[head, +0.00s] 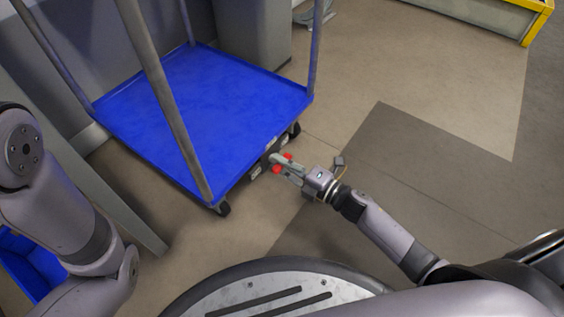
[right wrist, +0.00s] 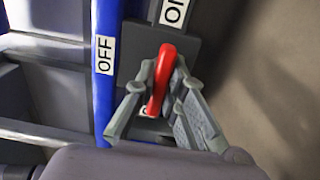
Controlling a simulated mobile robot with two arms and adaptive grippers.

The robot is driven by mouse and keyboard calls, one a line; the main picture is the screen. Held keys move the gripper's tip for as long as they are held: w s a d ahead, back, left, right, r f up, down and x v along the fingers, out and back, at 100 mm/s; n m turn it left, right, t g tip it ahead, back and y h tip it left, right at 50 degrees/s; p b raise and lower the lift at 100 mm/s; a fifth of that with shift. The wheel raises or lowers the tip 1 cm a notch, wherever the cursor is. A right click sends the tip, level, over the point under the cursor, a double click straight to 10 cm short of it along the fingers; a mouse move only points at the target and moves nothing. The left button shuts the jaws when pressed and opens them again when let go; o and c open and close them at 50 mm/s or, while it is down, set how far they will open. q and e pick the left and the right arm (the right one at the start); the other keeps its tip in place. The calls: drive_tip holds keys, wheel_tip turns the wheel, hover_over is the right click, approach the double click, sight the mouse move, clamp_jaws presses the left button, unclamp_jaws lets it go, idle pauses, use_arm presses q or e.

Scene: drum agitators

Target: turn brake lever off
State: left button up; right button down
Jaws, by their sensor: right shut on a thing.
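The brake lever (right wrist: 161,75) is red and sits on a dark plate at the edge of the blue cart (head: 215,90). In the right wrist view it stands between the two fingers of my right gripper (right wrist: 158,100). The right gripper (head: 283,163) is shut on the lever, and red shows on both sides of its fingers in the head view. An OFF label (right wrist: 104,55) is on the blue edge to the left of the lever. An ON label (right wrist: 174,12) is above it, cut by the picture's top. My left gripper is out of view.
The cart has upright grey posts (head: 165,90) and dark wheels (head: 222,209). A grey beam (head: 105,200) stands left of it. A blue container (head: 28,262) is at the lower left. The floor (head: 420,70) to the right is clear, up to a yellow-edged structure (head: 534,28).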

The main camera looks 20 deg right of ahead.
drive_tip(key=shift+r+m+p, duration=0.15)
drive_tip(key=shift+m+p, duration=0.45)
drive_tip(key=shift+p, duration=0.25)
drive_tip(key=m+p, duration=0.6)
drive_tip(key=m, duration=0.1)
drive_tip(key=m+p, duration=0.2)
drive_tip(key=m, duration=0.2)
drive_tip(key=m+p, duration=0.1)
drive_tip(key=m, duration=0.4)
drive_tip(key=shift+m, duration=0.4)
drive_tip(key=shift+f, duration=0.2)
